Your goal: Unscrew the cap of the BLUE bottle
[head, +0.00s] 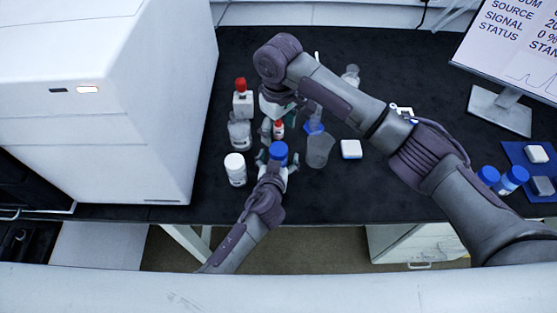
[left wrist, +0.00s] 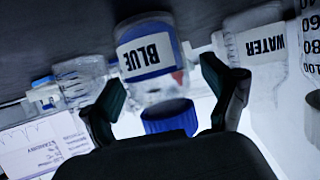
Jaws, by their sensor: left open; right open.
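The blue bottle, labelled BLUE in the left wrist view (left wrist: 148,58), is clear with a blue cap (left wrist: 168,117); that view is upside down. In the head view I see its blue cap (head: 278,151), while most of its body is hidden. My left gripper (head: 277,166) is open at the bottle, with its fingers either side of it in the left wrist view (left wrist: 165,82). I cannot tell whether they touch it. My right gripper (head: 279,112) is open, pointing down behind the bottle, partly hidden by its own arm.
A white bottle (head: 236,170) stands just left. A red-capped bottle (head: 243,103), a clear bottle (head: 239,131) and a small red-capped vial (head: 278,129) stand behind. A clear beaker (head: 319,150) stands right.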

